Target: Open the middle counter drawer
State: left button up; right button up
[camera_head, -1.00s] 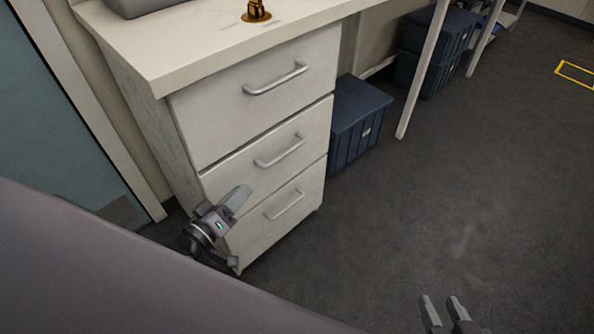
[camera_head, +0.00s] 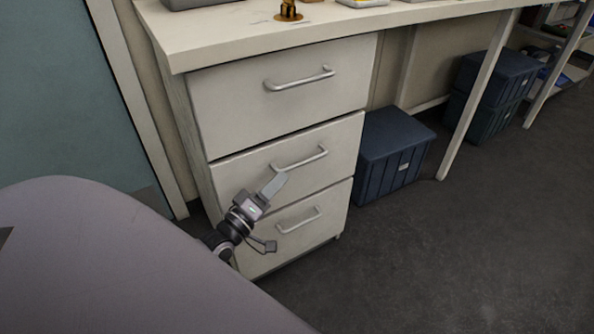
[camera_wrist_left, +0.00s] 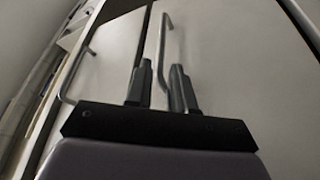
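The middle drawer (camera_head: 235,182) is the central one of a stack of three in a white cabinet, and it looks shut. Its silver bar handle (camera_head: 302,159) is on its front. My left gripper (camera_head: 273,186) is just in front of this drawer, slightly below and left of the handle. In the left wrist view, my left gripper's two dark fingers (camera_wrist_left: 160,88) are spread apart, and a handle (camera_wrist_left: 161,45) lines up between them, beyond or just at the tips. I cannot tell whether they touch it. My right gripper is out of view.
The top drawer (camera_head: 230,108) and bottom drawer (camera_head: 263,250) look shut. A white countertop (camera_head: 225,35) overhangs them. A blue bin (camera_head: 385,165) stands on the floor right of the cabinet, by a table leg (camera_head: 470,110).

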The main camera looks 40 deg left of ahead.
aim_at(293, 166)
pick_arm(q)
jog(key=shift+b+x, duration=0.65)
jog(key=shift+x, duration=2.45)
jog(key=shift+c, duration=0.3)
grip_shut()
